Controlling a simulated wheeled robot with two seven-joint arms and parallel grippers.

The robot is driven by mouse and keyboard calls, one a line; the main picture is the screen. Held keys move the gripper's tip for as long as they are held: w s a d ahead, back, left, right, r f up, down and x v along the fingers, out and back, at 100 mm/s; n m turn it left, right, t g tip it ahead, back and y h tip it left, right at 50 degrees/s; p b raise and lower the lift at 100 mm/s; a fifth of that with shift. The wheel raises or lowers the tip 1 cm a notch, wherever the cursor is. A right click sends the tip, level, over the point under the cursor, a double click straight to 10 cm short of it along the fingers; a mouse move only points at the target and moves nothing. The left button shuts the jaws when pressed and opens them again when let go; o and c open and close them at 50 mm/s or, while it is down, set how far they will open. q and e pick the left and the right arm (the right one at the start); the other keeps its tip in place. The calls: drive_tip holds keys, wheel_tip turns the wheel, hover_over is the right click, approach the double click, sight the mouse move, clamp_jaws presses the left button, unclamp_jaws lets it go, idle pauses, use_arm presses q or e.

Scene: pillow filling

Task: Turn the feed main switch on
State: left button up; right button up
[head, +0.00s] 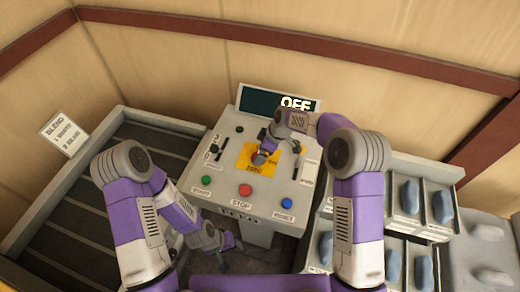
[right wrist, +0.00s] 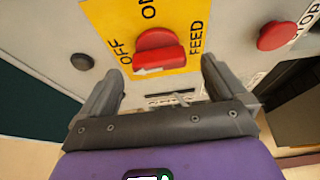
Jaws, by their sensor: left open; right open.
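The feed main switch is a red rotary knob (right wrist: 158,50) on a yellow plate (right wrist: 187,25) marked OFF, ON and FEED. A white arrow on the knob's near side points left, towards the OFF side. In the right wrist view my right gripper (right wrist: 158,68) is open, its fingers on either side of the knob; I cannot tell whether they touch it. In the head view the right gripper (head: 268,146) covers part of the yellow plate (head: 248,160). The display (head: 262,103) reads OFF. My left gripper (head: 232,243) hangs low in front of the panel; it looks empty.
The grey control panel (head: 222,165) also carries a green button (head: 206,180), a red stop button (head: 245,190) and a blue button (head: 287,202). Bins with blue-grey items (head: 409,195) stand at right. A dark slatted conveyor (head: 75,215) runs at left.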

drive_tip(key=shift+x, duration=1.05)
drive_tip(key=shift+a+f, duration=0.1)
drive_tip(key=shift+f, duration=0.05)
drive_tip(key=shift+w, duration=0.1)
drive_tip(key=c, duration=1.1)
drive_tip(key=shift+o, duration=0.2)
